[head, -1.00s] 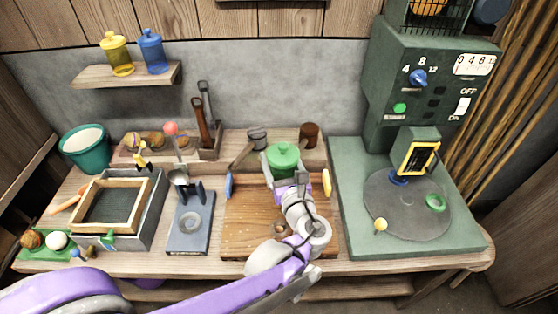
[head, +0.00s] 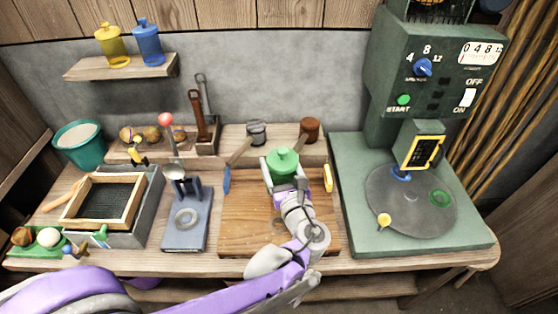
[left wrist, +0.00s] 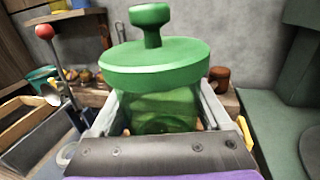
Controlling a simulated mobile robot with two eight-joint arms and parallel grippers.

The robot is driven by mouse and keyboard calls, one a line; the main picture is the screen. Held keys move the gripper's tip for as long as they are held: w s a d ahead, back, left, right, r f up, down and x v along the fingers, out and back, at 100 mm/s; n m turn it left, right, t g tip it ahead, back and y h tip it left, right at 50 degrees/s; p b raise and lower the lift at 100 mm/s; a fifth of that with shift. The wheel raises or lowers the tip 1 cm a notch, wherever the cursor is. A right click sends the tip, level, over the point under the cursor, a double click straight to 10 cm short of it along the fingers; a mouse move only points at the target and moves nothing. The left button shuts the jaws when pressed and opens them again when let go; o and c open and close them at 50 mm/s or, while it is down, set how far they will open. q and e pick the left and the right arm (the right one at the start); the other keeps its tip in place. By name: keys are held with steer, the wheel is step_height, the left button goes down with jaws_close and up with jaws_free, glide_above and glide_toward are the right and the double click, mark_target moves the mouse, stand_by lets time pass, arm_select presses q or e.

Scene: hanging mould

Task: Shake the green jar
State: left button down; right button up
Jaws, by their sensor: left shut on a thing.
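The green jar (head: 283,163), with a knobbed lid, is upright over the back part of the wooden board (head: 245,238). My left gripper (head: 284,178) is shut on it, one finger on each side of the body. In the left wrist view the jar's lid (left wrist: 153,62) fills the middle and the translucent green body (left wrist: 160,108) shows between the fingers. The jar's base is hidden, so I cannot tell whether it touches the board. My right gripper is not in view.
A green machine with a round plate (head: 410,203) stands at the right. A yellow-handled tool (head: 328,177) and a blue-handled hammer (head: 227,180) lie close on either side of the jar. A framed sieve (head: 104,201) is at the left; yellow (head: 111,46) and blue jars (head: 148,44) stand on a shelf.

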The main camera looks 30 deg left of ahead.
mark_target(281, 149)
arm_select(q)
steer(key=shift+w+r, duration=0.1)
steer(key=shift+r, duration=0.1)
step_height(281, 149, up, 7)
steer(key=p, duration=0.5)
steer(key=shift+f, duration=0.2)
steer(key=shift+r+p, duration=0.3)
steer(key=shift+p, duration=0.2)
steer(key=shift+w+f, duration=0.1)
steer(key=shift+f, duration=0.15)
steer(key=shift+s+f+b, duration=0.2)
steer(key=shift+b, duration=0.2)
step_height(281, 149, down, 7)
steer(key=b, duration=0.5)
steer(key=shift+r+b, duration=0.1)
steer(key=shift+b, duration=0.2)
steer(key=shift+w+r, duration=0.1)
steer(key=shift+r, duration=0.05)
